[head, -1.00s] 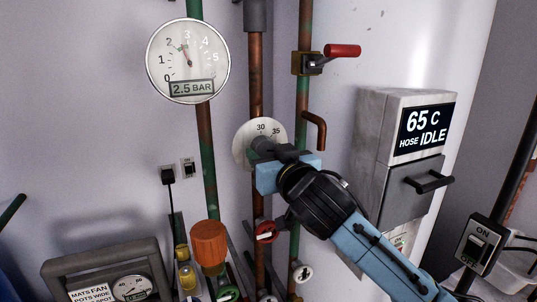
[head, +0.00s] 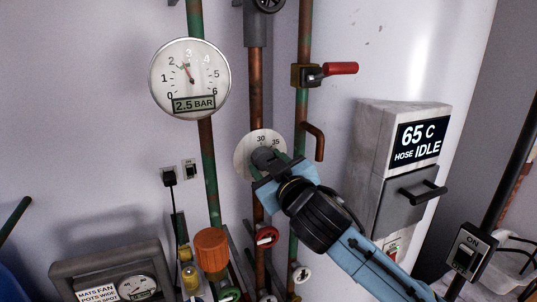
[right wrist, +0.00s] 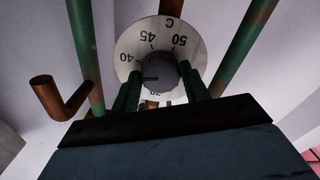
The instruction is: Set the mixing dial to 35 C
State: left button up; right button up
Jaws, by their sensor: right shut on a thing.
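The mixing dial has a round white plate (head: 243,155) on a copper pipe; 30 and 35 show at its top in the head view. Its dark round knob (head: 263,157) sits in the middle. In the right wrist view the plate (right wrist: 132,43) appears turned over, with 40, 45 and 50 readable. A dark line on the knob (right wrist: 160,75) points left, below the 40; the 35 is hidden there. My right gripper (head: 270,165) is shut on the knob, one finger on each side, as the right wrist view (right wrist: 163,88) shows. My left gripper is out of view.
A box with a display (head: 418,140) reading 65 C, HOSE IDLE stands right of the dial. A red-handled valve (head: 340,69) is above right, a bent copper pipe (head: 318,140) close beside the dial. A gauge (head: 190,78) reads 2.5 BAR.

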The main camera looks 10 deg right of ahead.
jog(key=shift+d+n+p, duration=0.1)
jog(key=shift+n+p, duration=2)
jog(key=shift+n, duration=0.5)
jog(key=o, duration=1)
jog(key=s+d+b, duration=0.2)
jog(key=s, duration=1.1)
jog(key=shift+d, duration=0.25)
